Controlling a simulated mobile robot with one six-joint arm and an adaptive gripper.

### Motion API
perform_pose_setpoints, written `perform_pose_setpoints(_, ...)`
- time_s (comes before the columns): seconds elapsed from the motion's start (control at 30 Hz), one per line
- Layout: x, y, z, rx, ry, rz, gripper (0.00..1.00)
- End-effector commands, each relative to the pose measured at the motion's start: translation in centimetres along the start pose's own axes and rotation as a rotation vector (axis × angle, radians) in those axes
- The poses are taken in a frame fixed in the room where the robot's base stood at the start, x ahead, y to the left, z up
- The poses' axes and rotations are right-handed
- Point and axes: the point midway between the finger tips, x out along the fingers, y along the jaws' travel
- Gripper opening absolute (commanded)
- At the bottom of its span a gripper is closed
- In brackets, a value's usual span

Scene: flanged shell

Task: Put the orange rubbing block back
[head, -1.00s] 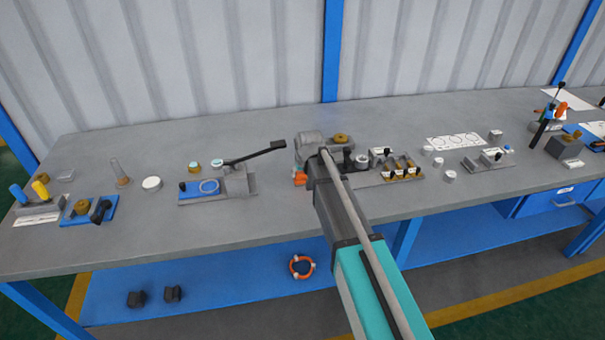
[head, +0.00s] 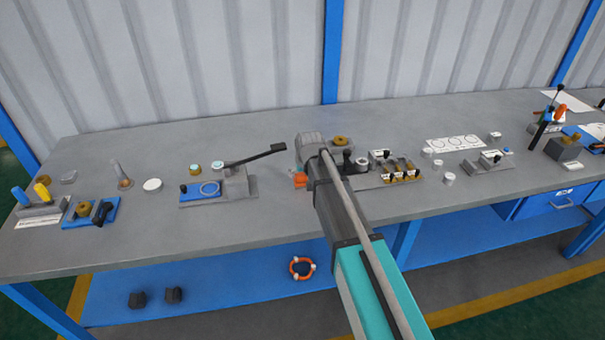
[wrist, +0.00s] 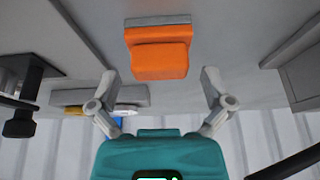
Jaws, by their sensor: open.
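The orange rubbing block (wrist: 158,58) is near the top middle of the wrist view, with a grey strip along its far edge. In the head view it shows as a small orange patch (head: 299,180) on the bench, partly hidden by my arm. My gripper (wrist: 158,88) is open, its two grey fingers spread wide on either side below the block in the wrist picture. Nothing is between the fingers, and they do not appear to touch the block. In the head view the fingers are hidden behind my arm.
The grey bench (head: 260,221) is crowded. A blue-based fixture with a long black lever (head: 258,155) stands left of the block. A rack with several brass pieces (head: 402,174) stands to the right. The bench front near the block is bare.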

Motion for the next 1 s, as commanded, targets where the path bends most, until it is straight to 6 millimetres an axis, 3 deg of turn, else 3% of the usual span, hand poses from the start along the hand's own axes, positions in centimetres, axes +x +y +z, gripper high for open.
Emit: perform_pose_setpoints(1.0, -9.2, 0.1, -0.1, 0.001, 0.000, 0.000, 1.00)
